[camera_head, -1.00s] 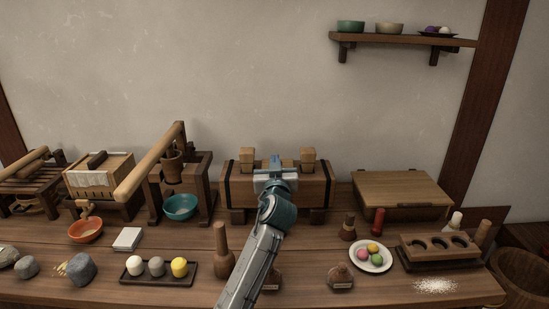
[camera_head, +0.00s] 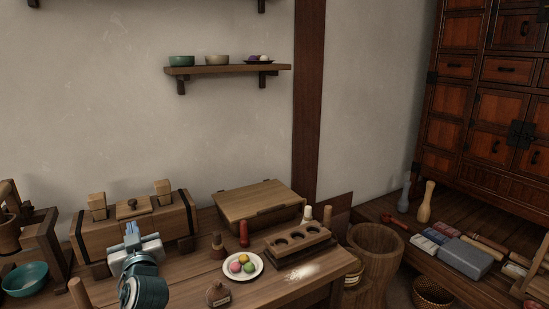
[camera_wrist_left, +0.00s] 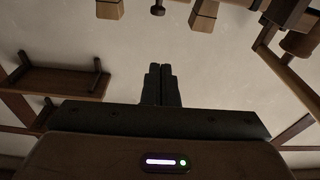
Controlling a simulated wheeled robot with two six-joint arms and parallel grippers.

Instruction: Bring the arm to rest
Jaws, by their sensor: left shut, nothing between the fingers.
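My left gripper (camera_head: 132,236) is in the lower left of the head view, in front of the wooden chest with two upright pegs (camera_head: 140,222). Its fingers are together with nothing between them. In the left wrist view the two dark fingers (camera_wrist_left: 161,85) stand side by side, closed, against the pale wall. That view looks turned over, with the wall shelf (camera_wrist_left: 52,82) at left. My right gripper is in neither view.
Near the gripper stand a teal bowl (camera_head: 24,279), a small bottle (camera_head: 218,294), a plate of coloured balls (camera_head: 258,268) and a wooden mould (camera_head: 298,242). A lidded box (camera_head: 258,200) sits behind. A wooden tub (camera_head: 374,262) and a low bench (camera_head: 480,215) lie to the right.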

